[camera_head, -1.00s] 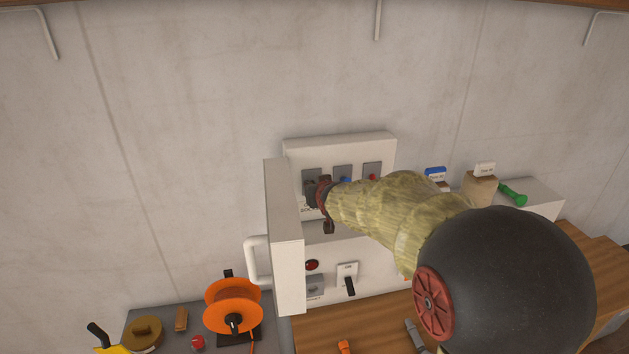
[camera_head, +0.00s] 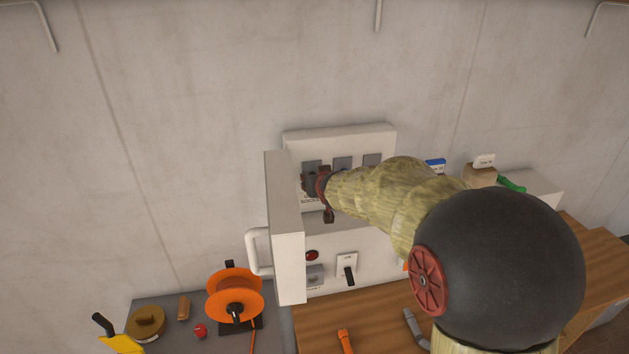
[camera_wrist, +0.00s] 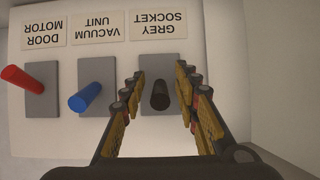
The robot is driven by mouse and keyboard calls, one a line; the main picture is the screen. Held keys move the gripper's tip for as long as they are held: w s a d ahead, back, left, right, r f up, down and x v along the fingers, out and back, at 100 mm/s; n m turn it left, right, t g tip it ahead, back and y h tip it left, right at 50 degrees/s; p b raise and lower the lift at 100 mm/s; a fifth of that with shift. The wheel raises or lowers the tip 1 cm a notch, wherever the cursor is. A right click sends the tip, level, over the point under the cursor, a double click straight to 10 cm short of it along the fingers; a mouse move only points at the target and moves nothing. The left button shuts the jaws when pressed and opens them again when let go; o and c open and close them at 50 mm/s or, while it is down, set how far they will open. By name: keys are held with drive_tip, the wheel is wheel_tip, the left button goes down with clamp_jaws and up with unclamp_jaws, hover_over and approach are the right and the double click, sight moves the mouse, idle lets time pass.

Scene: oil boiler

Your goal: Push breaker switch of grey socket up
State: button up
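The grey socket's breaker switch is a black lever (camera_wrist: 160,95) on a grey plate, under the label "GREY SOCKET" in the wrist view, where the lettering is upside down. My gripper (camera_wrist: 158,80) is open, with one finger on each side of the lever and visible gaps between. In the head view my gripper (camera_head: 315,184) is at the leftmost plate of the white panel (camera_head: 345,138) and hides this lever. Beside it in the wrist view are the blue vacuum unit lever (camera_wrist: 85,96) and the red door motor lever (camera_wrist: 22,79).
The panel's open white door (camera_head: 285,225) stands at the left, close to my gripper. Below are a red button (camera_head: 312,255) and a black-handled switch (camera_head: 348,272). An orange reel (camera_head: 235,293) sits lower left. The wall above the panel is clear.

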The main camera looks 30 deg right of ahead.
idle(0.3)
drive_tip(key=v, duration=1.2)
idle(0.3)
idle(0.4)
